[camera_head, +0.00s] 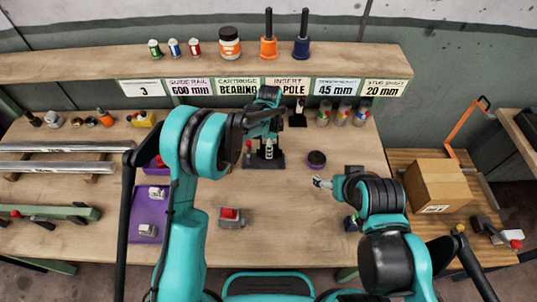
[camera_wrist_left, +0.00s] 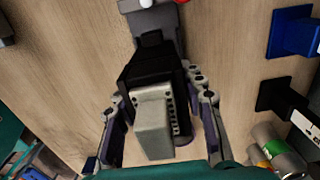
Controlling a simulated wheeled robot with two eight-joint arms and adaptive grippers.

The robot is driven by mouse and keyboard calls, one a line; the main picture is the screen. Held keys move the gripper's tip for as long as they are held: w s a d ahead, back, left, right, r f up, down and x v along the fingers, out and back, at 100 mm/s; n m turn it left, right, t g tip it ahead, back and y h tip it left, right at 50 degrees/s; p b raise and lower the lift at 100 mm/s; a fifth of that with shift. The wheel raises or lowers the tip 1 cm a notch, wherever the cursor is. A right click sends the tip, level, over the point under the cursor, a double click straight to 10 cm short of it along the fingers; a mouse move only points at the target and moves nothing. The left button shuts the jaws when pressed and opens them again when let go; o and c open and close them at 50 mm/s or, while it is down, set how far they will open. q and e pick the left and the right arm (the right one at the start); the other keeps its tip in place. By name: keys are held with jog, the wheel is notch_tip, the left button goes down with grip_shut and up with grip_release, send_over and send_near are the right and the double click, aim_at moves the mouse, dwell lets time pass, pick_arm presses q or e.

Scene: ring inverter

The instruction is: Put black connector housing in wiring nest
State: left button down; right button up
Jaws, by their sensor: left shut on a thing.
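My left gripper (camera_head: 268,112) is above the black fixture (camera_head: 263,161) in the middle of the table, which seems to be the wiring nest. In the left wrist view, my left gripper (camera_wrist_left: 158,112) has its fingers shut on the sides of a dark body that seems to be the black connector housing (camera_wrist_left: 150,68). A pale grey block (camera_wrist_left: 153,128) with a row of small holes beside it sits between the fingers. I cannot tell whether the housing touches the nest. My right gripper (camera_head: 321,183) is apart, above the right part of the table; its opening is unclear.
A grey box with a red top (camera_head: 230,217) sits in front. A purple tray (camera_head: 144,233) lies at left. Several jars (camera_head: 342,114) stand at the back. A cardboard box (camera_head: 437,186) is at right.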

pick_arm(q)
jog(key=shift+a+f+b, duration=0.1)
jog(key=shift+f+b, duration=0.45)
jog(key=shift+f, duration=1.55)
jog(key=shift+f, duration=0.15)
jog(key=c, duration=0.9)
grip_release()
